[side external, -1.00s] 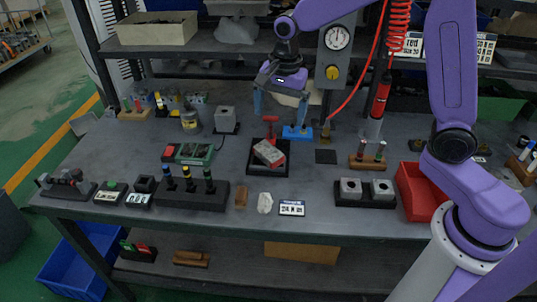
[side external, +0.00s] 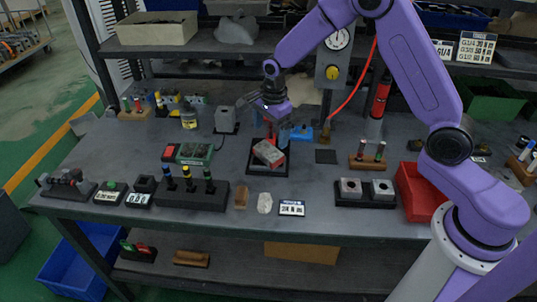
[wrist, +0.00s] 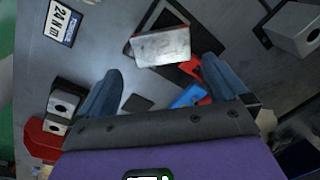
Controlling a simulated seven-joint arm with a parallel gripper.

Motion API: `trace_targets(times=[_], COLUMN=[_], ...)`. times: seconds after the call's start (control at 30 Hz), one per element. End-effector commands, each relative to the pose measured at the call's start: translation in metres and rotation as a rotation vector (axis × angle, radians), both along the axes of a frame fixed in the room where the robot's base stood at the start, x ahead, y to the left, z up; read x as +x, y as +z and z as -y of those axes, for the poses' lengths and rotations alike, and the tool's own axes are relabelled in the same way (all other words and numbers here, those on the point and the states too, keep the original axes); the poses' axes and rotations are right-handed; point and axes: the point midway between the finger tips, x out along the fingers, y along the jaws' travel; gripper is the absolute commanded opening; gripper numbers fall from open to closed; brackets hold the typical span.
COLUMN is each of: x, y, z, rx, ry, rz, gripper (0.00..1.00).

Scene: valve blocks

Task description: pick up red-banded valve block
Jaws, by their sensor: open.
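The valve block (side external: 268,153) is a grey, worn block with red along its side, lying at an angle on a square black tray (side external: 254,171). In the wrist view the block (wrist: 161,46) shows mostly a pale grey face, just beyond and between the fingers. A red tool (side external: 270,130) by the tray is partly hidden by the gripper.
A blue tool (side external: 301,133) lies right of the gripper. A black holder with two grey blocks (side external: 365,201) and a red bin (side external: 415,195) stand at the right. Valves on a black stand (side external: 190,198) are at the left. A torque label (side external: 291,208) lies in front.

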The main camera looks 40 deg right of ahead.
Motion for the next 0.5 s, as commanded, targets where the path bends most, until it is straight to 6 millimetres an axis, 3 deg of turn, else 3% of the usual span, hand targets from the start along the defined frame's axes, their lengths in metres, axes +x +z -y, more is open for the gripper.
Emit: trace_targets(times=[0.5], x=[0.005], y=[-0.048], z=[0.002], rx=[-0.001], ry=[0.001], rz=[-0.003], gripper=[1.0])
